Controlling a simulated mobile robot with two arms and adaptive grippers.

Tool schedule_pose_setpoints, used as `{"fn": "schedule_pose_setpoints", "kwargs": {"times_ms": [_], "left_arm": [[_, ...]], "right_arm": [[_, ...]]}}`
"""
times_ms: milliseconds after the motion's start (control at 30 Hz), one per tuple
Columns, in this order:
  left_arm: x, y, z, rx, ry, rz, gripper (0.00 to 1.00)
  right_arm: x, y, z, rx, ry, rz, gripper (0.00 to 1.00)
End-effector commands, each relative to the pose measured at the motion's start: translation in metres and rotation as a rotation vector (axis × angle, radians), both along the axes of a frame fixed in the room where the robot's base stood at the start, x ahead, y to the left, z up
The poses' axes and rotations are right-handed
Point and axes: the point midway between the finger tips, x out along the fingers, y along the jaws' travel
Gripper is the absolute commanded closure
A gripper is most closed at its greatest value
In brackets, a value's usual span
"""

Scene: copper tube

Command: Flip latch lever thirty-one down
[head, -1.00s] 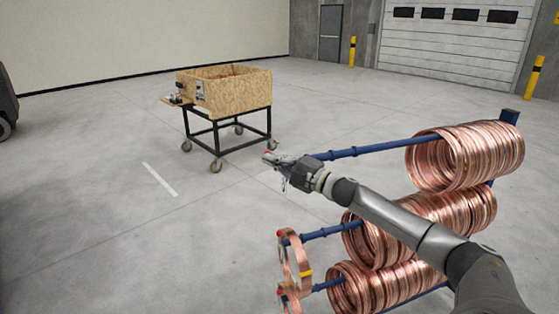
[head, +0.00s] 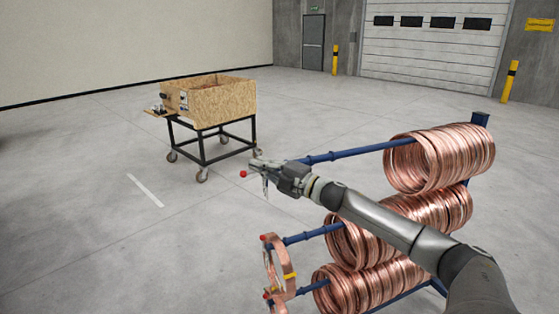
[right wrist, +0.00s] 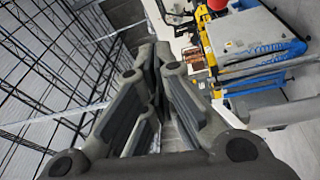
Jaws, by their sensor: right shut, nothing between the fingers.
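A dark blue rack of rods carries copper tube coils on the right of the head view. My right gripper (head: 259,165) is at the free left end of the top rod (head: 350,154). A small red ball (head: 243,173) shows just left of and below the fingertips, apart from them in the picture. It may be the knob of latch lever thirty-one; no number is readable, and the gripper hides the rod's end. In the right wrist view the fingers (right wrist: 158,95) are shut with nothing held. My left gripper is out of view.
Lower rod ends have red tips (head: 264,238) and a loose copper loop (head: 270,265). A wooden box on a wheeled cart (head: 225,104) stands behind. The floor at left is clear.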

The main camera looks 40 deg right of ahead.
Motion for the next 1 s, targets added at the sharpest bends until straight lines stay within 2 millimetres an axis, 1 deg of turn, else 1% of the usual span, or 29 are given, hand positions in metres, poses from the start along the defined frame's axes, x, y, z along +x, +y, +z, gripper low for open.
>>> {"fn": "schedule_pose_setpoints", "kwargs": {"times_ms": [33, 133, 233, 333, 433, 533, 633, 833, 1000], "left_arm": [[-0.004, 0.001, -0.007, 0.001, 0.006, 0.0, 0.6], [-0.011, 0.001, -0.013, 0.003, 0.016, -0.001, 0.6], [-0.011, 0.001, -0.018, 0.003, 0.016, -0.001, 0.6], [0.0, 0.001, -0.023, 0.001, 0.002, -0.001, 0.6], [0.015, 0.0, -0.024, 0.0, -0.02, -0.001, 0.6], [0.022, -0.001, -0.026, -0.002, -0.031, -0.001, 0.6], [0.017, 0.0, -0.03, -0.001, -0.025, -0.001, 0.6], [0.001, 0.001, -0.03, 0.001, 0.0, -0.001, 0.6], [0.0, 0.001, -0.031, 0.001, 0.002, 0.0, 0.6]], "right_arm": [[-0.006, 0.001, -0.002, -0.004, 0.004, 0.003, 1.0], [-0.016, 0.002, 0.003, -0.004, 0.005, 0.002, 1.0], [-0.025, 0.003, 0.008, -0.003, 0.004, 0.002, 1.0], [-0.034, 0.006, 0.015, -0.003, 0.005, 0.006, 1.0], [-0.04, 0.004, 0.019, -0.001, 0.006, 0.001, 1.0], [-0.047, 0.005, 0.024, -0.001, 0.005, 0.001, 1.0], [-0.053, 0.007, 0.028, -0.002, 0.005, 0.005, 1.0], [-0.063, 0.007, 0.036, 0.001, 0.006, 0.001, 1.0], [-0.069, 0.007, 0.041, 0.001, 0.004, 0.002, 1.0]]}}
